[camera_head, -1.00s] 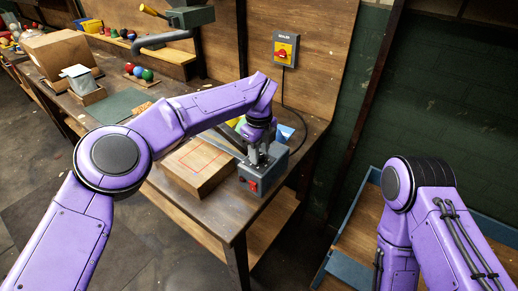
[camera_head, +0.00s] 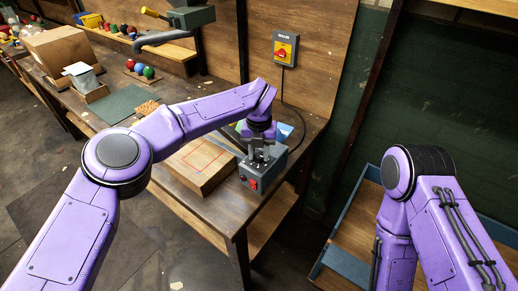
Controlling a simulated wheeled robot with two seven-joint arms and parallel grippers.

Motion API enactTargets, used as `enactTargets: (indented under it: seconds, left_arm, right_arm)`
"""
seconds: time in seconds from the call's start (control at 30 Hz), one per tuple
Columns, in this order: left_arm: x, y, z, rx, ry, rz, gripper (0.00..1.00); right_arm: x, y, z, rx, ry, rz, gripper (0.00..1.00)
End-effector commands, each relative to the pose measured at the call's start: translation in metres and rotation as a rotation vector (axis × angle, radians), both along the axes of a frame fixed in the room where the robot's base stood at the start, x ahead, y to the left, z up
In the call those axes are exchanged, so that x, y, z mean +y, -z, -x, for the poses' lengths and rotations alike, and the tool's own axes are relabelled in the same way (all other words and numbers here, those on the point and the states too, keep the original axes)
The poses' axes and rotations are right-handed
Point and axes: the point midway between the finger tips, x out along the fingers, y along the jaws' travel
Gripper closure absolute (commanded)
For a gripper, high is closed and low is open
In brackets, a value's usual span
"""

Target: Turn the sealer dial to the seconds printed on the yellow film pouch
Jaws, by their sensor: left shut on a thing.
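The sealer (camera_head: 262,178), a grey box with a red switch on its front, stands at the near right corner of the workbench. My left gripper (camera_head: 258,164) points down onto the top of the sealer, its jaws shut on the dial there. The dial itself is hidden by the fingers, so its setting cannot be read.
A wooden block with red lines (camera_head: 201,163) lies left of the sealer. A wall switch box (camera_head: 285,48) with a red knob on yellow hangs behind, its cable running down. A cardboard box (camera_head: 62,52) and several coloured balls are farther left. A blue-edged tray (camera_head: 345,264) is at lower right.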

Motion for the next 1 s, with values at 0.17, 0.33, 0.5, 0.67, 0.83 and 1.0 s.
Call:
enactTargets:
  seconds: [0.17, 0.33, 0.5, 0.67, 0.83, 1.0]
  left_arm:
    - [0.001, -0.005, -0.002, -0.007, 0.163, 0.002, 0.97]
    - [0.001, -0.005, -0.002, -0.007, 0.325, 0.001, 0.97]
    - [0.0, -0.005, -0.002, -0.008, 0.486, 0.002, 0.97]
    - [0.001, -0.005, -0.002, -0.009, 0.638, 0.0, 0.97]
    - [0.001, -0.004, -0.002, -0.009, 0.799, 0.0, 0.97]
    - [0.0, -0.005, -0.003, -0.009, 0.96, 0.0, 0.97]
  right_arm:
    - [0.0, -0.009, 0.0, 0.0, 0.0, 0.0, 0.57]
    - [0.0, -0.014, 0.0, 0.0, 0.0, 0.0, 0.57]
    - [0.0, -0.019, 0.0, 0.0, 0.0, 0.0, 0.57]
    - [0.0, -0.023, 0.0, 0.0, 0.0, 0.0, 0.57]
    - [0.0, -0.027, 0.0, 0.0, 0.0, 0.0, 0.57]
    - [0.0, -0.031, 0.0, 0.0, 0.0, 0.0, 0.57]
